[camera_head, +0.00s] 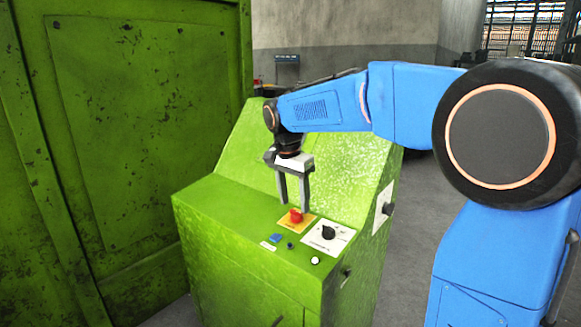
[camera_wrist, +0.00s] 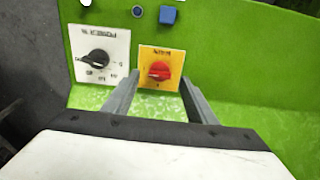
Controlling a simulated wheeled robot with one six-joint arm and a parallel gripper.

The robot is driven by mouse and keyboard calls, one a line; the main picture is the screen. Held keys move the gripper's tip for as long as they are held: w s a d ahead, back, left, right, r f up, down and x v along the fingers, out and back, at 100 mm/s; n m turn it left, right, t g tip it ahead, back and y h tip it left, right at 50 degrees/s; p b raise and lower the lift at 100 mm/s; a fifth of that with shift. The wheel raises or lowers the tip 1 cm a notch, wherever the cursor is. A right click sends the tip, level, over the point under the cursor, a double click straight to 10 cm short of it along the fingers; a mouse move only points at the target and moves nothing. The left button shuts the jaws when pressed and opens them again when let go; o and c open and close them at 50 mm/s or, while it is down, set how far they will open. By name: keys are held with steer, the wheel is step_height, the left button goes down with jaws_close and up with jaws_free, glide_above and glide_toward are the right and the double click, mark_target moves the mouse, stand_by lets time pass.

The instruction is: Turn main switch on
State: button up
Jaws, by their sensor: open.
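A red rotary switch (camera_head: 296,215) on a yellow plate sits on top of the green control console (camera_head: 205,200). The red switch (camera_wrist: 159,71) also shows in the wrist view, with its yellow plate (camera_wrist: 172,55) around it. My gripper (camera_head: 293,208) is open and points down at the switch, one finger on either side of it in the head view. In the wrist view my fingers (camera_wrist: 163,92) reach towards the near edge of the yellow plate. I cannot tell whether they touch the switch.
A black rotary knob (camera_head: 328,232) on a white plate lies right of the switch. A blue button (camera_head: 275,238), a small dark button (camera_head: 290,245) and a white button (camera_head: 315,261) are in front. A side knob (camera_head: 388,208) sticks out right. A tall green panel (camera_head: 130,130) stands left.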

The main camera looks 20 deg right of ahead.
step_height(320, 180, up, 15)
steer(key=s+a, duration=0.1)
steer(key=a, duration=0.1)
steer(key=shift+s+f, duration=0.2)
steer(key=shift+d, duration=0.1)
